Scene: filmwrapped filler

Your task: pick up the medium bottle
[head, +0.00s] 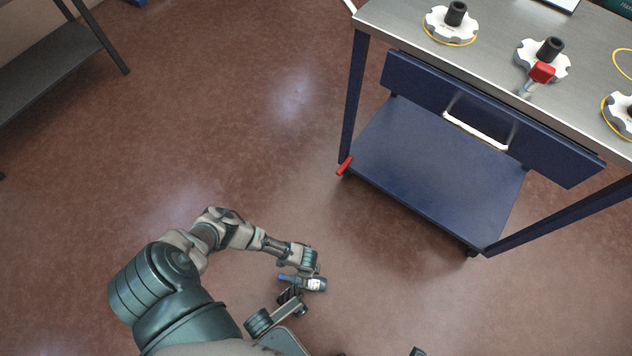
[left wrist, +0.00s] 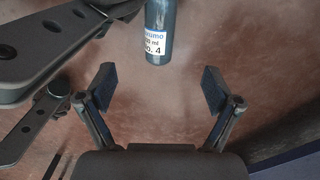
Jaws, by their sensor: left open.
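A dark blue-grey bottle (head: 315,284) with a blue cap and white label lies across the lower middle of the head view, cap to the left. In the left wrist view the bottle (left wrist: 160,35) is at the top, between and beyond the fingers; its label shows "No. 4". My left gripper (left wrist: 158,90) is open and empty, not touching the bottle. In the head view my left wrist is just above the bottle in the picture, and the fingers are hidden. Dark jointed parts of mine (head: 290,300) show close below the bottle; whether they touch it is unclear.
A metal-topped cart (head: 400,22) with a blue drawer and lower shelf (head: 430,175) stands at upper right, bearing white knobs (head: 452,24) and a red-ended part (head: 541,72). A dark shelf (head: 45,65) is at upper left. The brown floor between is clear.

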